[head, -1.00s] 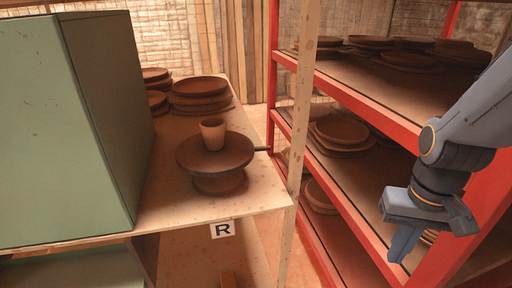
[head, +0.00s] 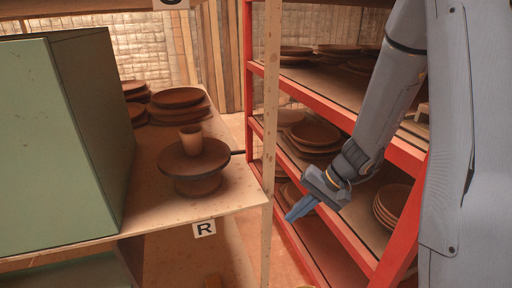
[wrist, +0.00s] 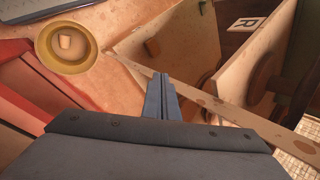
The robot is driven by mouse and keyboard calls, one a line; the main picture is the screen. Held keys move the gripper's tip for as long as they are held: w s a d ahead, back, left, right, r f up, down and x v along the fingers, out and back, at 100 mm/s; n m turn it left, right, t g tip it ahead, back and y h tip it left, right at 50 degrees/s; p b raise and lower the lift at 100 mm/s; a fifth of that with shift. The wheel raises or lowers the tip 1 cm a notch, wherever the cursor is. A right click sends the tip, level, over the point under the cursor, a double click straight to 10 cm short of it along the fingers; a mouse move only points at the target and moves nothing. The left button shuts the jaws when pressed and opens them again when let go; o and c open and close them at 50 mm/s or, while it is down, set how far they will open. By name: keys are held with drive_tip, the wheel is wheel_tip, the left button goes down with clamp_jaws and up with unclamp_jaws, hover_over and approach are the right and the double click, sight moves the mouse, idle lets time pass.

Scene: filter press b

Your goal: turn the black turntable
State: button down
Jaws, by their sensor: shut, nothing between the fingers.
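The black turntable (head: 208,162) looks dark brown in this light and stands on the wooden shelf at the left in the head view. A tan cup (head: 190,139) stands upright on its disc. A dark handle (head: 238,152) sticks out from the disc to the right, close to the wooden post. My gripper (head: 290,218) is shut and empty, to the right of the turntable and lower, in front of the red rack. In the wrist view my gripper (wrist: 162,82) shows its two fingers together. A dark round shape at the right there may be the turntable, partly hidden.
A wooden post (head: 270,110) stands between my gripper and the turntable. A green box (head: 60,140) fills the shelf's left side. Stacked brown plates (head: 180,98) stand behind. The red rack (head: 345,118) holds more plates. A yellow bowl (wrist: 68,46) is below, in the wrist view.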

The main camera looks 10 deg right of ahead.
drive_tip(key=w+d+m+t+y+b, duration=0.1)
drive_tip(key=w+d+t+y, duration=0.15)
drive_tip(key=w, duration=0.75)
drive_tip(key=w+a+r+n+t+y+b, duration=0.1)
drive_tip(key=w+r+n+y+b, duration=0.1)
drive_tip(key=w+r+y, duration=0.3)
drive_tip(key=w+a+r+n+t+y+b, duration=0.1)
drive_tip(key=a+r+t+y+b, duration=0.15)
drive_tip(key=r, duration=0.55)
drive_tip(key=a+p, duration=0.4)
drive_tip(key=a, duration=0.4)
drive_tip(key=shift+s+a+n+g+y, duration=0.2)
drive_tip(key=shift+a+n+g+y, duration=0.1)
drive_tip(key=shift+a, duration=0.05)
drive_tip(key=shift+s, duration=0.1)
